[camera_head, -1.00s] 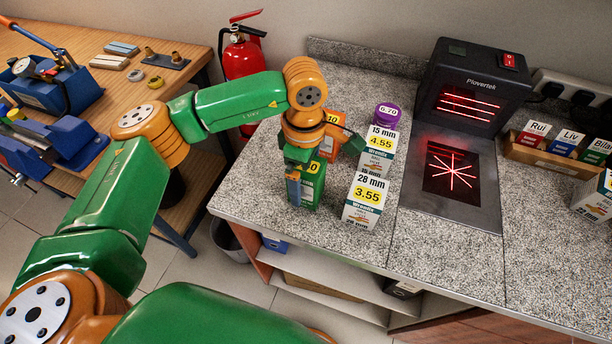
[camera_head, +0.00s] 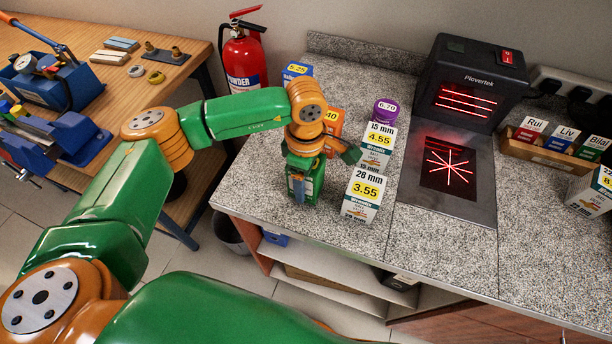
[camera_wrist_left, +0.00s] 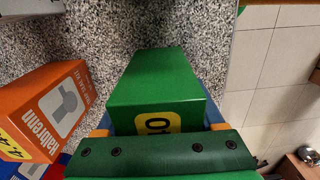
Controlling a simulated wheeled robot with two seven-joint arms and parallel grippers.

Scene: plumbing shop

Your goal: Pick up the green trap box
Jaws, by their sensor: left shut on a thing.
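The green trap box (camera_head: 317,180) stands on the speckled grey counter near its front left edge. In the head view my left gripper (camera_head: 301,186) is over it from above and hides much of it. In the left wrist view the green box (camera_wrist_left: 155,85), with part of a yellow price label, sits between the two fingers, which show at its sides. My left gripper (camera_wrist_left: 160,128) is shut on it. Whether the box touches the counter is hard to tell. My right gripper is not in view.
Close to the right stand two white-green boxes, marked 3.55 (camera_head: 362,197) and 4.55 (camera_head: 377,146). An orange box (camera_wrist_left: 45,110) and a purple tub (camera_head: 386,111) are behind, and a blue box (camera_head: 297,71) farther back. A black scanner (camera_head: 471,85) stands right; the counter's front edge is close.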

